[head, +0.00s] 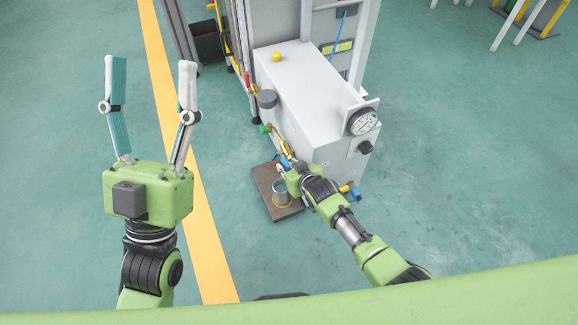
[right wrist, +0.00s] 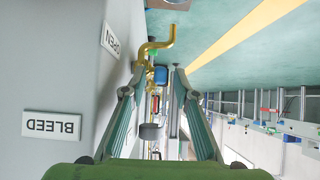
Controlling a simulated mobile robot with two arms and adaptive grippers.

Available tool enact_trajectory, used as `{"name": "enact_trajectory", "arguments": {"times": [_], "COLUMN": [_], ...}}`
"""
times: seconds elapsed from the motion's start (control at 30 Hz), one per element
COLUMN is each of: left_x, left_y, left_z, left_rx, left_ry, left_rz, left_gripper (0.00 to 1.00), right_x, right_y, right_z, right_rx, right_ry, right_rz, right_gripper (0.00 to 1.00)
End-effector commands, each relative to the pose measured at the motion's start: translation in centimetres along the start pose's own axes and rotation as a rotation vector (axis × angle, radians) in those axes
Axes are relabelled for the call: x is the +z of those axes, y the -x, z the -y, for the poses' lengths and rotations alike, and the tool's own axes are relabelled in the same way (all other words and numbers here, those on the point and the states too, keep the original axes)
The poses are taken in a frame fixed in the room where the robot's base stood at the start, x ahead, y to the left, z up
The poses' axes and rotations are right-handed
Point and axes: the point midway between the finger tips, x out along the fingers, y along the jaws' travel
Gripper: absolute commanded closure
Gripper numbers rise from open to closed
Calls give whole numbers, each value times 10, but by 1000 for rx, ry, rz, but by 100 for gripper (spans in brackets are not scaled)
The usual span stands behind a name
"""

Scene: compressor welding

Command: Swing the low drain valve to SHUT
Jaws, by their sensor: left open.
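A brass drain valve with a bent spout (right wrist: 157,45) juts from the grey cabinet's side in the right wrist view. A blue part, apparently its handle (right wrist: 160,75), shows between my right fingertips. In the head view the brass fitting (head: 277,136) is low on the cabinet's left side. My right gripper (right wrist: 157,79) is open around the blue part, with gaps visible on both sides; contact cannot be told. In the head view it is small and partly hidden by its own wrist. An OPEN plate (right wrist: 110,38) is beside the valve. My left gripper (head: 148,83) is open and empty.
The grey cabinet (head: 300,85) carries a gauge (head: 363,122) and a red-handled valve (head: 248,80). A metal can (head: 281,192) stands on a brown board (head: 266,180) below the valve. A BLEED plate (right wrist: 52,126) appears upside down.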

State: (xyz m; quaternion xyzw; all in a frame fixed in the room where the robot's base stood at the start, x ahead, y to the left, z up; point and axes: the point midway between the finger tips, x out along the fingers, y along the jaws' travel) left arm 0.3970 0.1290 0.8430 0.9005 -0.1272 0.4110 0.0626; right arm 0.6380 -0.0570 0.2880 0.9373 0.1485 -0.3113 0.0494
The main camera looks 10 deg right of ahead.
Motion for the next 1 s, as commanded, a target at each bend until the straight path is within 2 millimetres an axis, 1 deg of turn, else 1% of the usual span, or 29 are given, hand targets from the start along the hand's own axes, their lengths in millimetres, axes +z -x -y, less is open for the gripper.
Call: {"name": "enact_trajectory", "arguments": {"times": [0.17,0.27,0.47,0.8,1.0], "left_x": [0,0,0,0,0], "left_y": [0,0,0,0,0], "left_z": [0,0,0,0,0], "left_rx": [0,0,0,0,0], "left_ry": [0,0,0,0,0], "left_rz": [0,0,0,0,0], "left_gripper": [43,43,43,43,43], "right_x": [1,1,1,1,1], "right_y": [4,12,39,92,113], "right_z": [0,0,0,0,0], "right_rx": [0,0,0,0,0], "right_ry": [0,-1,-1,0,0], "right_rz": [0,-1,-1,0,0], "right_gripper": [72,72,72,72,72]}}
